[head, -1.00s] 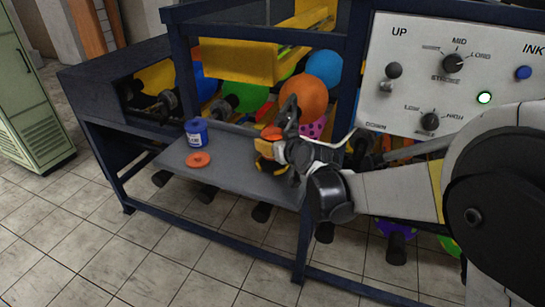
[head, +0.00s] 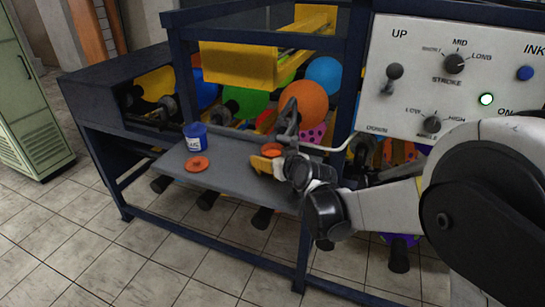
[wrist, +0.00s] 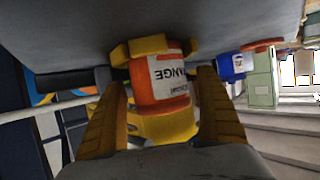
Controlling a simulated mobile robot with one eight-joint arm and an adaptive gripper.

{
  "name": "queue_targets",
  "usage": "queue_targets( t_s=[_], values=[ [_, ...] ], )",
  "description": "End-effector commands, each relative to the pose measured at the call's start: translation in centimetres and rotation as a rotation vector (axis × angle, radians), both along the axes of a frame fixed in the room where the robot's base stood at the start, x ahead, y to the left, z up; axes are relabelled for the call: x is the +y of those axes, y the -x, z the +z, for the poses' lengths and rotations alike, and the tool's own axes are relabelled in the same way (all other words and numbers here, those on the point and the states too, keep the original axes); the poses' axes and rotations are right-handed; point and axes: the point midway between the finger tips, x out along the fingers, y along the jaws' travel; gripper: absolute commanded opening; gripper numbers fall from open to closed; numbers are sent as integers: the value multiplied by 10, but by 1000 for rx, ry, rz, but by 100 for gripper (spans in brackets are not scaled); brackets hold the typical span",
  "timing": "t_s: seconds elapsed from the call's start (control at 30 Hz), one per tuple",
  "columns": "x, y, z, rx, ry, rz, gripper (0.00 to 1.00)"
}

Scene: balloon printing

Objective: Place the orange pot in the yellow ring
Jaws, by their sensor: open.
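The orange pot (wrist: 160,80) has a white label, which shows upside down in the wrist view. It stands between the two yellow fingers of my gripper (wrist: 165,108), which are apart, with a gap at least on the left. The yellow ring (wrist: 148,46) shows at the pot's base, against the grey shelf; the base appears to be in it, but how fully it is seated is hidden. In the head view the pot's orange top (head: 272,149) shows beside my gripper (head: 268,163), over the right part of the shelf.
The grey shelf (head: 225,165) also holds a blue pot (head: 195,138) and a flat orange lid (head: 197,164) at its left. Balloons are behind. The shelf's middle is free.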

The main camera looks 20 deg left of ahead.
Motion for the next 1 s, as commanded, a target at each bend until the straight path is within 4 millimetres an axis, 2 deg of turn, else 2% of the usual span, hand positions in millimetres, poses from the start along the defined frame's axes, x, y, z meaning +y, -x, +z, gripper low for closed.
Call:
queue_targets(
  t_s=[0.13,0.23,0.5,0.7,1.0],
  values=[
    [-1,1,4,0,0,0,84],
    [-9,10,9,1,-1,0,84],
    [-45,52,34,1,-1,0,84],
    [-66,76,45,0,0,-1,84],
    [-73,85,48,0,0,0,84]
  ],
)
